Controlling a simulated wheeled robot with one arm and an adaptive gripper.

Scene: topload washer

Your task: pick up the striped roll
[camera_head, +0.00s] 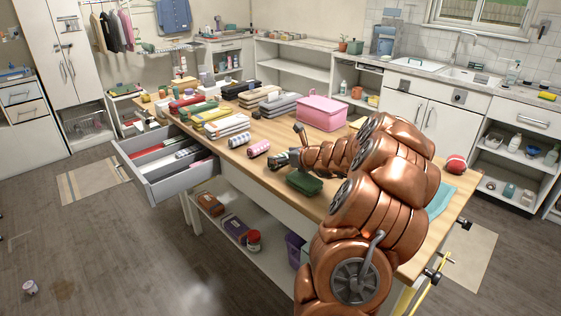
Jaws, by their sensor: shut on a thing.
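The striped roll (259,148), small and pale pink with bands, is at the left front part of the wooden table. My gripper (277,157) reaches it from the right and is shut on its right end. The fingertips are small and dark here, and the arm partly hides the contact. I cannot tell whether the roll touches the tabletop. A second, whiter roll (239,141) lies just to its left, apart from my gripper.
A dark green object (304,183) lies close in front of my gripper. Folded cloths (227,126) and a pink box (320,113) stand behind. An open grey drawer (180,181) juts out at left. A red ball (455,164) is at the far right.

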